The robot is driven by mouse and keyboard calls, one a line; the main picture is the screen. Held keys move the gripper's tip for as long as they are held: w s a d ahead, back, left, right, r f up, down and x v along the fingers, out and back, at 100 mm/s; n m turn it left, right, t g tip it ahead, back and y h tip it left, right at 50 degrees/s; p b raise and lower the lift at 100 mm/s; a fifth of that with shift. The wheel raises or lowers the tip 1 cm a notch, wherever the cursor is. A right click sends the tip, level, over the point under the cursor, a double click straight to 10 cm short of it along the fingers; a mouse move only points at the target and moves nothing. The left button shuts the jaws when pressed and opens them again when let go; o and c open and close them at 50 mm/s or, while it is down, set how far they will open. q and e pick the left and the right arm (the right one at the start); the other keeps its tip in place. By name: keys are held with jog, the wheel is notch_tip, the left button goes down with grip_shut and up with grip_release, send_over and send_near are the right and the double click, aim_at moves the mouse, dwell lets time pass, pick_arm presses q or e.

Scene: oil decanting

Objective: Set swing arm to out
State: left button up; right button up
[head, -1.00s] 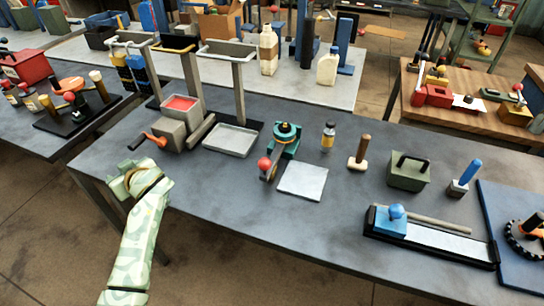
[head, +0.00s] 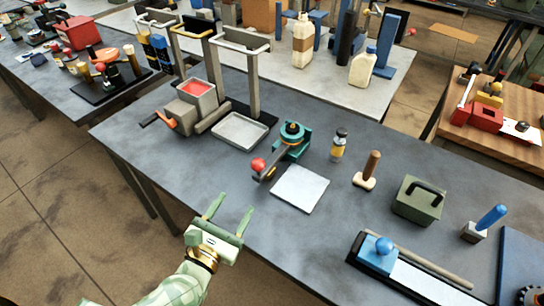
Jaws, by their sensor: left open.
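The swing arm (head: 272,172) looks to be the dark bar on a teal pivot base (head: 291,141) with an orange ring. The bar points from the base toward the table's front left and ends in a red ball (head: 258,165). It lies beside a pale square plate (head: 300,189), not over its middle. My left gripper (head: 230,208) is open and empty, near the table's front edge. It is in front of and left of the red ball, clearly apart from it. My right gripper is not in view.
A grey box with a red-filled hopper (head: 198,90) and a crank, and a tray (head: 240,131) under a tall stand, are behind left. A small bottle (head: 339,145), wooden-handled stamp (head: 368,170) and green box (head: 419,201) are right. Tabletop (head: 150,165) around the gripper is clear.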

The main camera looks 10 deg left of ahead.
aim_at(261, 160)
pick_arm(q)
jog(key=w, duration=0.5)
jog(key=w+d, duration=0.1)
jog(key=w, duration=0.4)
jog(key=w+d, duration=0.1)
jog(key=w, duration=0.5)
jog(key=shift+d, duration=0.15)
jog(key=shift+s, duration=0.1)
grip_shut()
